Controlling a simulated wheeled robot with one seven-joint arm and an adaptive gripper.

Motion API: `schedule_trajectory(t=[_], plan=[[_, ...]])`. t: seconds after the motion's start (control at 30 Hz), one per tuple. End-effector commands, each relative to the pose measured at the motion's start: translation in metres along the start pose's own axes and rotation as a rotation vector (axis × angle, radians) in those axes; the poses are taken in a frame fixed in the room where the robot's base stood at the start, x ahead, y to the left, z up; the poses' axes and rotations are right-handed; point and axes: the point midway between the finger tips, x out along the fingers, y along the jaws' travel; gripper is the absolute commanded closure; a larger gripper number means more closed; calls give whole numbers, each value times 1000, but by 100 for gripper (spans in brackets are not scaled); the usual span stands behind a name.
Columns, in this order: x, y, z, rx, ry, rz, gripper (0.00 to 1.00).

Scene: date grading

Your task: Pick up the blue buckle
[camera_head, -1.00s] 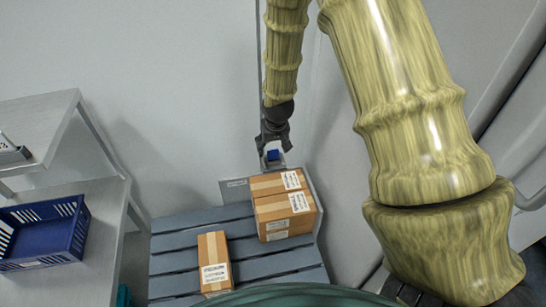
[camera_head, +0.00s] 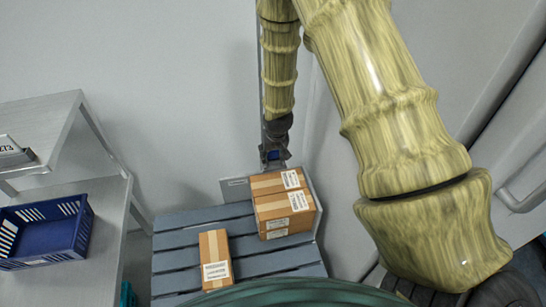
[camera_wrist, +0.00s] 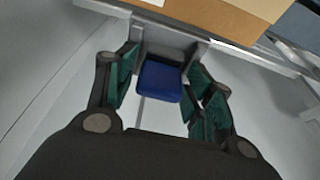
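The blue buckle (camera_wrist: 160,82) is a small rounded block in a grey fitting at the edge behind the boxes. In the wrist view it lies between the green-padded fingers of my gripper (camera_wrist: 158,92). The fingers are spread, with a visible gap on each side of the buckle. In the head view my gripper (camera_head: 275,150) hangs over the upright post, and the buckle shows only as a small blue patch (camera_head: 273,155), mostly covered.
Cardboard boxes (camera_head: 283,205) stand on the grey slatted platform (camera_head: 190,243) close to the buckle, with a single box (camera_head: 214,258) nearer. A blue crate (camera_head: 75,235) sits on a metal shelf (camera_head: 110,210) at left. A wall is behind.

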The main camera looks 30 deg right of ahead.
Motion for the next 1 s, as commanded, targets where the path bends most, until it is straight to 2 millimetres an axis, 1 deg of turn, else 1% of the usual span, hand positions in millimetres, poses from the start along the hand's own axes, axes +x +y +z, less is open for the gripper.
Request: schedule_trajectory(t=[0.03,0.17,0.57,0.77,0.97,1.0], plan=[[0,0,0,0,0,0,63],[0,0,0,0,0,0,87],[-2,0,-1,0,1,0,87],[-14,0,-5,0,3,-1,87],[-32,0,-11,1,3,-1,87],[-34,0,-6,0,0,0,87]])
